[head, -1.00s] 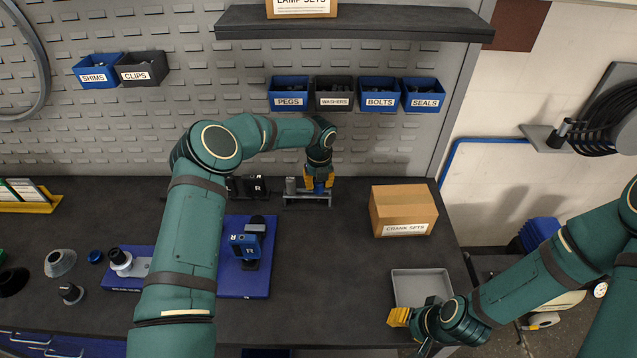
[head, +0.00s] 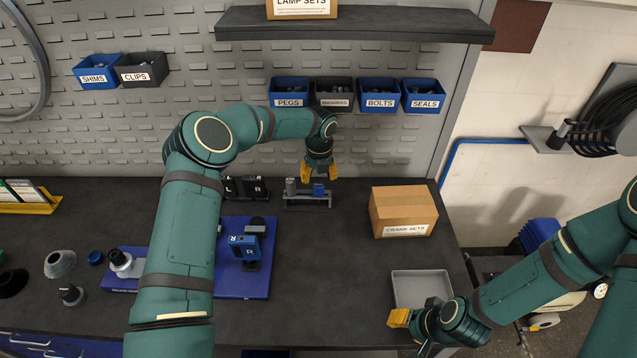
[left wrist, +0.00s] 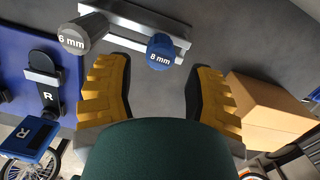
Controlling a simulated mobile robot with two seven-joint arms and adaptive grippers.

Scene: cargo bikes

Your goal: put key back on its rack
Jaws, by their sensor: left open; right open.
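The rack (head: 307,200) is a grey metal holder on the bench below the PEGS and WASHERS bins. A blue key marked 8 mm (left wrist: 162,50) stands upright at its right part, and it also shows in the head view (head: 318,189). A grey key marked 6 mm (left wrist: 82,35) stands at its left part, also in the head view (head: 290,187). My left gripper (head: 319,174) is open, its yellow fingers apart and above the blue key, not touching it. My right gripper (head: 399,317) is open and empty by the grey tray.
A CRANK SETS box (head: 403,211) stands right of the rack. A grey tray (head: 420,289) lies at the front right. A blue mat (head: 258,284) with a blue R-marked part (head: 248,252) lies left. Bench between mat and tray is clear.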

